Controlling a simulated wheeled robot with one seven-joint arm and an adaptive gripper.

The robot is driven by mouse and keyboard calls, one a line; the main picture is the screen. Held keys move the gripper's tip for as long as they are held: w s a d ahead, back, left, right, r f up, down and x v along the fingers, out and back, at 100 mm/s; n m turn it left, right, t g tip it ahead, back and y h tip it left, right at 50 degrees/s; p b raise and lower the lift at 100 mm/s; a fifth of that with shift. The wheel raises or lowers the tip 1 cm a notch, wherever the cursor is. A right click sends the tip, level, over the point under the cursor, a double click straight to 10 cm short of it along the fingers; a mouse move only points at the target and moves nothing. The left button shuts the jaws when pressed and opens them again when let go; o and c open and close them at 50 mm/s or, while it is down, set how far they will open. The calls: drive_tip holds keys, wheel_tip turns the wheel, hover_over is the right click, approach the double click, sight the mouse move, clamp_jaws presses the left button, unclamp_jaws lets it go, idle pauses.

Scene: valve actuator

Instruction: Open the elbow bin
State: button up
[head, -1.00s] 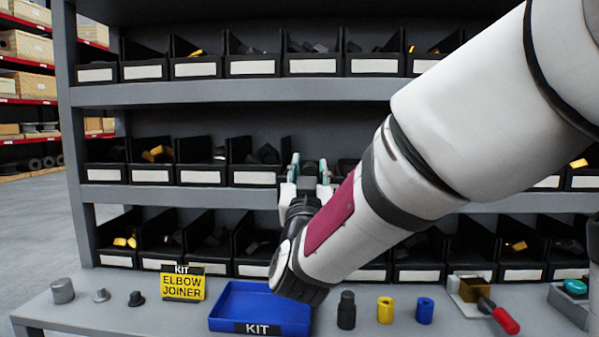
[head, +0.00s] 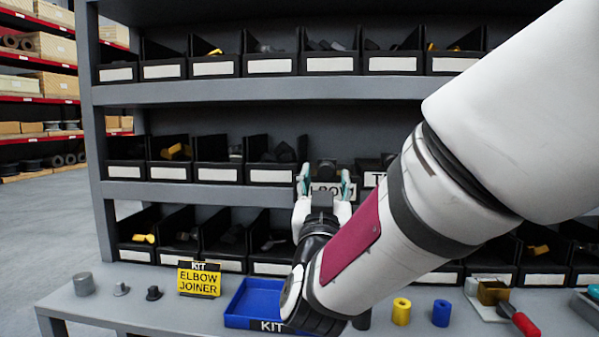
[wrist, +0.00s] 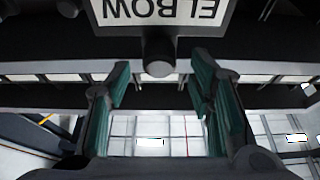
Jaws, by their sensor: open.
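The elbow bin is a dark bin on the middle shelf with a white ELBOW label (head: 324,188), partly covered by my gripper in the head view. The label (wrist: 160,12) shows upside down at the top of the wrist view. A dark round knob (wrist: 160,55) sits at the label's edge, between and ahead of my fingers. My gripper (head: 325,184) is open in front of this bin, its teal-padded fingers to either side of the label. In the wrist view my gripper (wrist: 158,90) has nothing between its pads. The bin's inside is hidden.
A bin with a label starting with T (head: 374,180) is just right. Other dark bins (head: 270,174) line the shelves. On the bench below are a blue kit tray (head: 256,297), a yellow elbow joiner sign (head: 199,281), a yellow cylinder (head: 401,311) and a blue cylinder (head: 441,313).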

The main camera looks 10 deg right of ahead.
drive_tip(key=v, duration=0.3)
drive_tip(key=shift+s+f, duration=0.1)
drive_tip(key=shift+s, duration=0.15)
drive_tip(key=s+a+f+n+g+y, duration=0.3)
drive_tip(key=s+f+n+g+y, duration=0.2)
drive_tip(key=f+g+y, duration=0.45)
drive_tip(key=s+d+f+m+g+h, duration=0.1)
drive_tip(key=s+d+f+g, duration=0.25)
drive_tip(key=s, duration=0.65)
drive_tip(key=s+d+f+g+h, duration=0.15)
drive_tip(key=s+g, duration=0.25)
drive_tip(key=s, duration=0.5)
drive_tip(key=s+d+f+m+g, duration=0.1)
drive_tip(key=s+d+f+g, duration=0.25)
drive_tip(key=s, duration=0.65)
wheel_tip(320, 180, up, 15)
drive_tip(key=t+p, duration=0.3)
drive_tip(key=p, duration=1.1)
drive_tip(key=shift+w+a+n, duration=0.3)
drive_tip(key=shift+a, duration=0.05)
